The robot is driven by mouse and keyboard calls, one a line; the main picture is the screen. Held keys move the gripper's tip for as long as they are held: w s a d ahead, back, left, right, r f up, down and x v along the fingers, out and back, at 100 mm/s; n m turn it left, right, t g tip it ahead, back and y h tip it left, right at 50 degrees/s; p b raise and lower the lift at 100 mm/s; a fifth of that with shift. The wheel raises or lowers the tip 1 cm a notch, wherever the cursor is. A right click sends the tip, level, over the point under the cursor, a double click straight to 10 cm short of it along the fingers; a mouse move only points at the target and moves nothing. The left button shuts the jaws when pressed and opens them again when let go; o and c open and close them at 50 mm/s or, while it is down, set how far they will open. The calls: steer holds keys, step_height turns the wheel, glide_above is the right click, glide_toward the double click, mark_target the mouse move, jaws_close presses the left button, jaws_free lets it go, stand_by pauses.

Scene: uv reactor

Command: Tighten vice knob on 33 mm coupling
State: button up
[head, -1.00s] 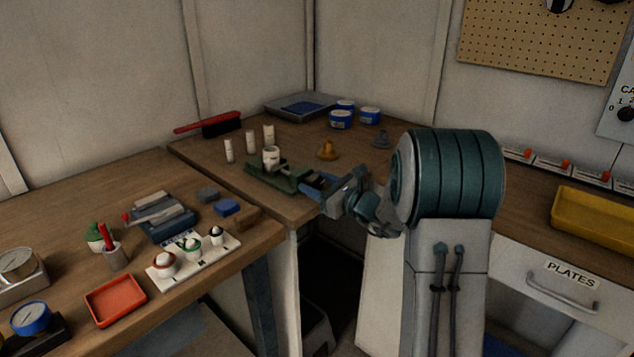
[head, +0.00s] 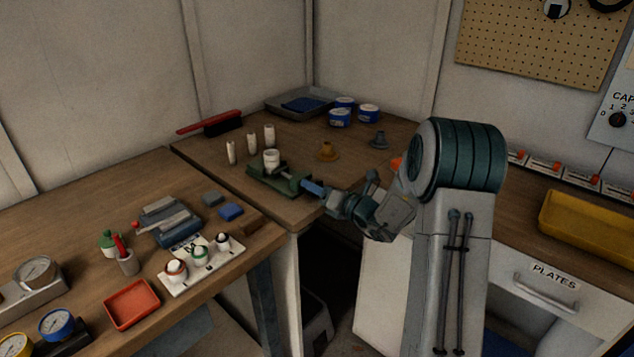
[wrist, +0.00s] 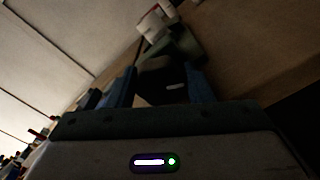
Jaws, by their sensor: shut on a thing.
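The green vice (head: 262,181) sits near the front edge of the corner bench. A white coupling (head: 271,163) stands upright in it; in the wrist view the coupling (wrist: 153,27) shows beyond the green vice body (wrist: 186,47). My gripper (head: 308,187) reaches the vice's right end from the right, its blue fingers pointing at the vice. In the wrist view the dark vice knob (wrist: 160,78) lies between the two blue fingers, and my gripper is shut on it. The knob is hidden in the head view. How tightly the jaws press the coupling cannot be told.
White cylinders (head: 252,144) stand behind the vice. Blue tubs (head: 340,118) and a grey tray (head: 287,101) are farther back. A red-handled brush (head: 222,124) lies left.

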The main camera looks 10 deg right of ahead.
steer(key=shift+m, duration=0.3)
stand_by(0.4)
steer(key=o, duration=1)
steer(key=shift+s, duration=0.15)
steer(key=shift+d+f, duration=0.1)
steer(key=shift+f, duration=0.05)
